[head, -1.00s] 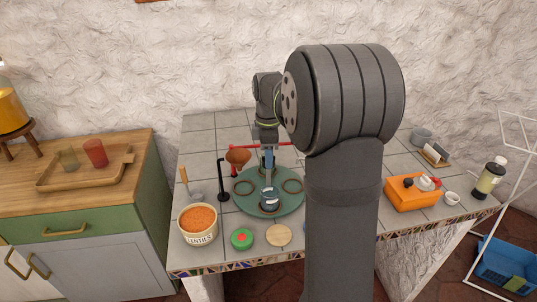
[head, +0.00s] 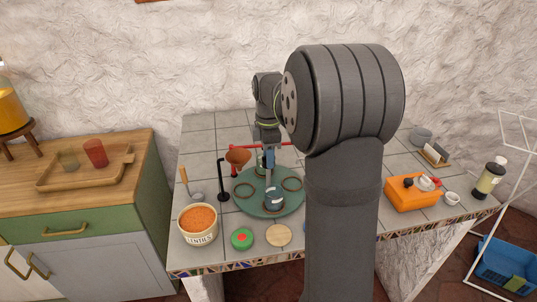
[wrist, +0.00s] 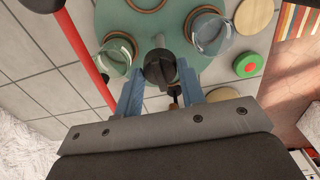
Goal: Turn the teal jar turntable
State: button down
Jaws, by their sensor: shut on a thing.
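The teal turntable (head: 268,207) lies on the tiled counter; part of it shows in the wrist view (wrist: 138,28). It carries brown rings, and a clear jar (head: 274,201) stands at its front. The wrist view shows two glass jars, one left (wrist: 115,57) and one right (wrist: 208,35), each at a ring. My gripper (head: 267,168) points down over the turntable. The exact finger contact is partly hidden.
A red bar (wrist: 85,50) runs close behind the turntable. A brown funnel (head: 237,157) and a black post (head: 222,182) stand left. A lentils tub (head: 198,224), green-red lid (head: 242,238) and wooden disc (head: 279,235) sit in front; an orange box (head: 408,196) stands right.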

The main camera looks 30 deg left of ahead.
jog(key=c, duration=1.2)
grip_release()
jog(key=shift+r, duration=0.1)
notch_tip(320, 180, up, 17)
jog(key=shift+r, duration=0.2)
jog(key=shift+o, duration=1.4)
jog(key=shift+f, duration=0.15)
notch_tip(320, 180, down, 17)
jog(key=shift+f, duration=0.15)
